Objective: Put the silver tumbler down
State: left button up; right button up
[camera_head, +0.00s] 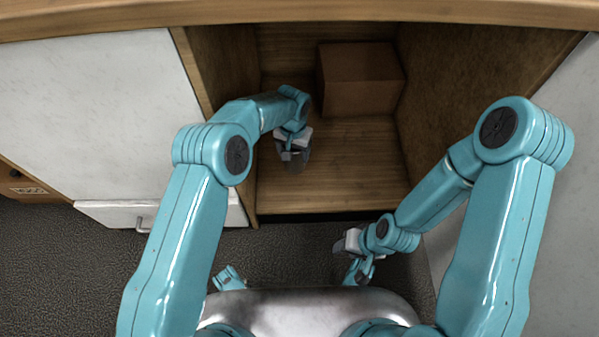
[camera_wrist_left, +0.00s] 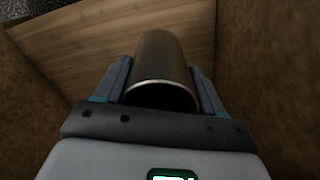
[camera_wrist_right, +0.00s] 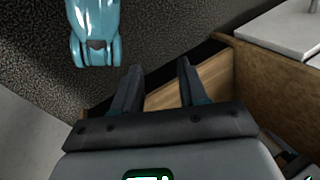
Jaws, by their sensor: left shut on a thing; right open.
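The silver tumbler (camera_wrist_left: 160,68) shows in the left wrist view as a dark grey metal cylinder with a bright rim facing the camera. My left gripper (camera_wrist_left: 162,80) is shut on it, one finger on each side. In the head view my left gripper (camera_head: 292,152) is inside the open cabinet, over the wooden cabinet floor (camera_head: 340,190), and the tumbler (camera_head: 300,160) is partly hidden by it. I cannot tell whether the tumbler's base touches the floor. My right gripper (camera_wrist_right: 158,85) is open and empty, outside the cabinet front.
A brown box (camera_head: 360,80) stands at the back right of the cabinet floor. Side walls (camera_head: 455,80) bound the compartment. A white drawer (camera_head: 115,214) with a handle stands out at the left. The cabinet floor's front right is clear.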

pick_arm(q)
notch_tip(320, 180, down, 15)
jog(key=b, duration=0.5)
jog(key=shift+f+b, duration=0.15)
jog(key=shift+b, duration=0.15)
jog(key=shift+r, duration=0.2)
jog(key=shift+f, duration=0.2)
jog(key=o, duration=1.2)
jog(key=shift+s, duration=0.1)
jog(key=shift+c, duration=0.2)
pick_arm(e)
jog(key=w+f+t, duration=0.1)
jog(key=w+f, duration=0.3)
jog(key=f, duration=0.2)
jog(key=shift+d+t, duration=0.4)
jog(key=shift+d, duration=0.05)
jog(key=shift+w+f, duration=0.1)
pick_arm(q)
notch_tip(320, 180, up, 12)
jog(key=p, duration=0.5)
jog(key=shift+f, duration=0.25)
jog(key=shift+r, duration=0.45)
pick_arm(e)
jog(key=s+r+g, duration=0.1)
jog(key=s+r, duration=0.2)
jog(key=r, duration=0.2)
jog(key=shift+s+a, duration=0.35)
